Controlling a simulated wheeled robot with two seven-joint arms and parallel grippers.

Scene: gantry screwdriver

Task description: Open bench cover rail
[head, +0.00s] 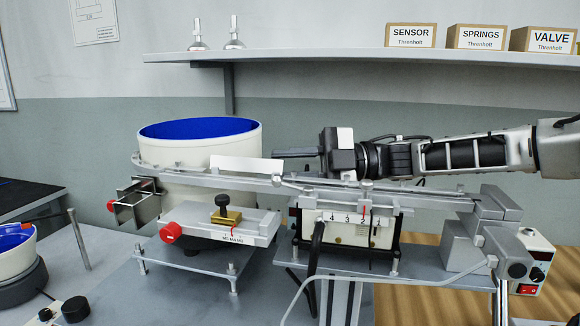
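My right gripper (279,153) comes in from the right, level, with its fingers pointing left. It is just above a long grey rail (420,188) that crosses the bench fixture from the bowl to the right-hand block. The fingers overlap in this view, so their gap cannot be seen. The tips are close to the right end of a thin white plate (240,163) standing along the rail in front of the bowl. Whether they touch it cannot be told. I cannot tell which part is the cover. My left gripper is not in view.
A white bowl with blue inside (198,160) stands behind the rail. A brass clamp with a black knob (227,209) and a red knob (170,232) sit in front. A numbered unit (345,229) is under the rail. A shelf (320,57) holds labelled boxes above.

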